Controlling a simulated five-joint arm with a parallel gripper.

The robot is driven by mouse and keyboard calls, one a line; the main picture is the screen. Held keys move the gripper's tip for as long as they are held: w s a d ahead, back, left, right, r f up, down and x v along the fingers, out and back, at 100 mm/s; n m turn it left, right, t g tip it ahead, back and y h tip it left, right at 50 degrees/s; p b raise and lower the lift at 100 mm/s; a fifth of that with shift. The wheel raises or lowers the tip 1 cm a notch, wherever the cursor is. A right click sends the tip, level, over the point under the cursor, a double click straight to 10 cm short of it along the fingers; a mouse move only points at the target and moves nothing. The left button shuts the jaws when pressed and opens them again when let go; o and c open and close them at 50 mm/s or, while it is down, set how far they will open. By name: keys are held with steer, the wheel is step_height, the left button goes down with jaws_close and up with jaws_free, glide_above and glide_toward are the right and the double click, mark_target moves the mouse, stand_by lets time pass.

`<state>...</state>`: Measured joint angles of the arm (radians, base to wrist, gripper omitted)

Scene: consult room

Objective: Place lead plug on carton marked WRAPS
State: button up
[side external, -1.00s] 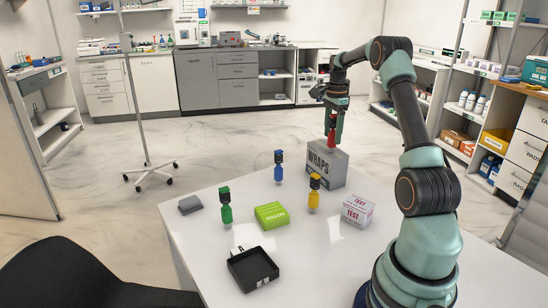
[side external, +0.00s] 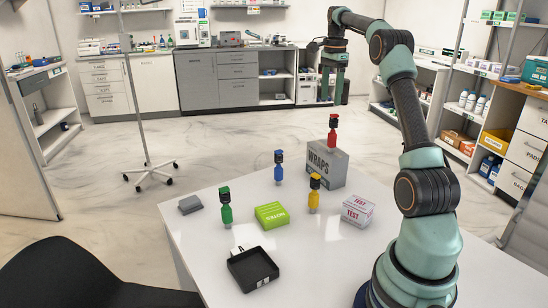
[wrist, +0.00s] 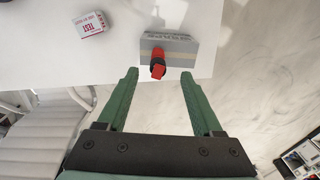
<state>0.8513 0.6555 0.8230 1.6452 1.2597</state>
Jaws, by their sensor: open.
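A red lead plug (side external: 333,135) with a black middle stands upright on top of the grey carton marked WRAPS (side external: 325,168) at the table's far right. In the wrist view the red plug (wrist: 158,69) is seen from above on the carton (wrist: 182,48). My gripper (side external: 333,97) is above and beyond the carton, clear of the plug. In the wrist view its two green fingers (wrist: 158,74) are wide apart with nothing between them.
On the white table (side external: 215,240) stand a blue plug (side external: 279,168), green plug (side external: 226,207) and yellow plug (side external: 314,193). Near them are a green NOTES block (side external: 271,215), TEST box (side external: 357,211), black tray (side external: 252,268) and small grey block (side external: 190,204).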

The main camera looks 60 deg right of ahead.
steer(key=w+a+r+n+t+h, duration=0.1)
steer(key=w+a+r+n, duration=0.1)
steer(key=a+n, duration=0.65)
steer(key=w+a+r+n+t, duration=0.15)
steer(key=a+n, duration=0.25)
steer(key=a, duration=1)
steer(key=s+a+f+n+t, duration=0.1)
steer(key=s+a+f+n, duration=0.1)
steer(key=s+a+n, duration=0.1)
steer(key=s+a+f+n+t, duration=0.1)
steer(key=s+a+f+n, duration=0.2)
steer(key=a, duration=0.5)
steer(key=s+a+f+n+t+y, duration=0.1)
steer(key=s+a+f+n, duration=0.1)
steer(key=a+n, duration=0.3)
steer(key=shift+s+a+f+n, duration=0.25)
steer(key=shift+s+f+n, duration=0.1)
steer(key=shift+s, duration=0.25)
